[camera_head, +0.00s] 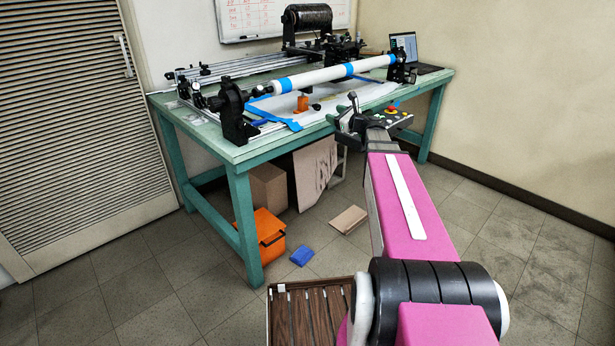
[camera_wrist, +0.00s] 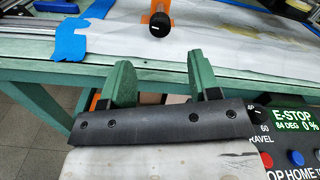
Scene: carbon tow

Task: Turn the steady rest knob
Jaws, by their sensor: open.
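The steady rest knob (camera_wrist: 160,24) is black with a small light mark and sits on an orange bracket (camera_wrist: 161,7) at the top middle of the wrist view. In the head view the orange bracket (camera_head: 302,103) stands under the long white tube, with the black knob (camera_head: 316,107) on its right. My gripper (camera_wrist: 159,65) is open and empty, its two green fingers apart. The knob shows above the gap between them, beyond the fingertips and not touched. In the head view my gripper (camera_head: 345,110) is at the front edge of the green table (camera_head: 238,157).
A control panel (camera_wrist: 290,140) with an E-stop label and buttons is close to my gripper's right; it also shows in the head view (camera_head: 395,115). The white tube (camera_head: 330,73) with blue tape spans the table above the bracket. Blue tape (camera_wrist: 70,40) lies left of the knob.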

